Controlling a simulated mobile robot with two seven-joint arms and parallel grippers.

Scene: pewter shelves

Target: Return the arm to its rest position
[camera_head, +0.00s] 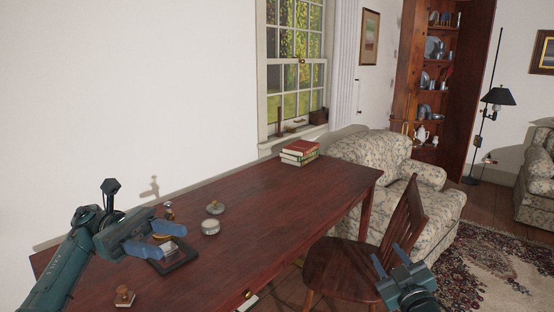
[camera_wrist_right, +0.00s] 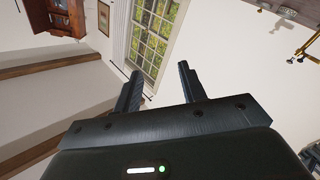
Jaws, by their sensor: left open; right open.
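My left gripper (camera_head: 161,239) is open above the left part of the dark wooden table, over a small dark framed item (camera_head: 178,260). I cannot tell if it touches that item; nothing shows between its fingers. My right gripper (camera_head: 389,262) is at the lower right, open and empty, in front of the wooden chair and clear of the table. In the right wrist view my right gripper's two fingers (camera_wrist_right: 158,85) stand wide apart with nothing between them.
The table (camera_head: 285,205) holds a round jar (camera_head: 210,227), a small lidded piece (camera_head: 215,208), a stamp-like object (camera_head: 124,296) and stacked books (camera_head: 300,152). A wooden chair (camera_head: 345,265) stands at its right side. A floral armchair (camera_head: 380,158) is behind. The table's middle is clear.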

